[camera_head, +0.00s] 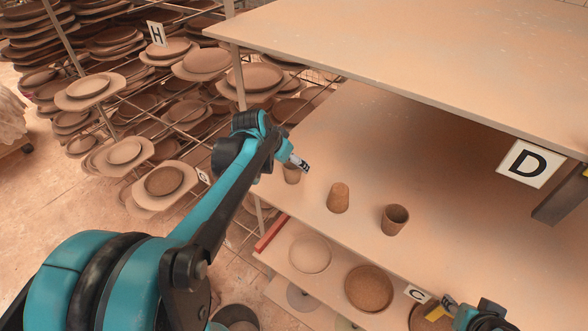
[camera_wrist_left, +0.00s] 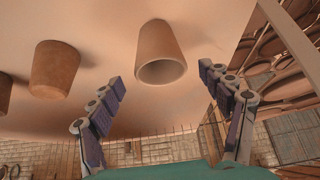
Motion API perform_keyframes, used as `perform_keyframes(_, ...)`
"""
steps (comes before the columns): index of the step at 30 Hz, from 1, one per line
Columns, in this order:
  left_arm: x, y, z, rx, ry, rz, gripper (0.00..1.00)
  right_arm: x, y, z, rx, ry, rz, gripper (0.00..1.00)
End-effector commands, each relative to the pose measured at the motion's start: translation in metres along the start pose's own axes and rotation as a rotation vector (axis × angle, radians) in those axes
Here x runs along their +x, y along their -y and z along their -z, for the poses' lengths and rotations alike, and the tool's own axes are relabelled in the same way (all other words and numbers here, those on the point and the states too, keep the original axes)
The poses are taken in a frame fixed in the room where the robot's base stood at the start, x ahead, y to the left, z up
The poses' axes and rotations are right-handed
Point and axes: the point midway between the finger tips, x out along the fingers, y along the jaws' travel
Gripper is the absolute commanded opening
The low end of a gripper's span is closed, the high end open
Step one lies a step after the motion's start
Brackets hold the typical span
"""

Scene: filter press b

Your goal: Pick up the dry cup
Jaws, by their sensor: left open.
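Three brown clay cups stand in a row on the shelf board: a left one (camera_head: 291,174), a middle one (camera_head: 338,198) and a right one (camera_head: 394,219). I cannot tell by look which is the dry cup. My left gripper (camera_head: 297,163) is at the left cup and partly hides it. In the left wrist view, the open gripper (camera_wrist_left: 161,80) has a cup (camera_wrist_left: 160,45) between and beyond its fingertips, with no contact visible. Another cup (camera_wrist_left: 55,68) is to its left, and a third (camera_wrist_left: 4,93) is cut by the edge. My right gripper (camera_head: 465,316) shows only partly at the bottom.
A higher board (camera_head: 430,50) with a sign D (camera_head: 531,164) overhangs the cups' board (camera_head: 330,140). A lower shelf holds round plates (camera_head: 369,288) and a sign C (camera_head: 418,294). Racks of plates (camera_head: 205,62) stand at the left, close to my left arm.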

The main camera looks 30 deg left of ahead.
Motion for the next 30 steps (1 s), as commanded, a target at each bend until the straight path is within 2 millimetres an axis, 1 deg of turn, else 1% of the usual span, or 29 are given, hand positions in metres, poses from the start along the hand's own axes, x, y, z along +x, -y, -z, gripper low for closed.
perform_keyframes(1, 0.006, 0.001, 0.0, 0.0, 0.0, 0.0, 0.78, -0.004, 0.0, 0.003, 0.0, 0.0, 0.0, 0.4)
perform_keyframes(3, 0.016, 0.001, 0.0, 0.001, 0.0, 0.0, 0.78, -0.004, 0.0, 0.003, 0.0, 0.0, 0.0, 0.4)
perform_keyframes(6, 0.026, 0.001, -0.001, 0.001, 0.0, 0.001, 0.78, -0.005, 0.0, 0.004, 0.0, 0.0, 0.0, 0.4)
perform_keyframes(9, 0.029, 0.001, -0.001, 0.001, 0.0, 0.001, 0.78, -0.005, 0.0, 0.004, 0.0, 0.0, 0.0, 0.4)
perform_keyframes(14, 0.029, 0.001, -0.002, 0.0, 0.0, 0.001, 0.78, -0.005, 0.0, 0.004, 0.0, 0.0, 0.0, 0.4)
perform_keyframes(17, 0.029, 0.001, -0.002, 0.0, 0.0, 0.001, 0.55, -0.005, 0.0, 0.004, 0.0, 0.0, 0.0, 0.4)
perform_keyframes(18, 0.029, 0.001, -0.002, 0.0, 0.0, 0.001, 0.44, -0.005, 0.0, 0.004, 0.0, 0.0, 0.0, 0.4)
perform_keyframes(20, 0.029, 0.001, -0.002, 0.0, 0.0, 0.001, 0.28, -0.005, 0.0, 0.004, 0.0, 0.0, 0.0, 0.4)
perform_keyframes(21, 0.029, 0.001, -0.002, 0.0, 0.0, 0.0, 0.25, -0.005, 0.0, 0.004, 0.0, 0.0, 0.0, 0.4)
perform_keyframes(30, 0.028, 0.001, -0.001, 0.0, 0.0, 0.0, 0.25, -0.004, 0.0, 0.003, 0.0, 0.0, 0.0, 0.4)
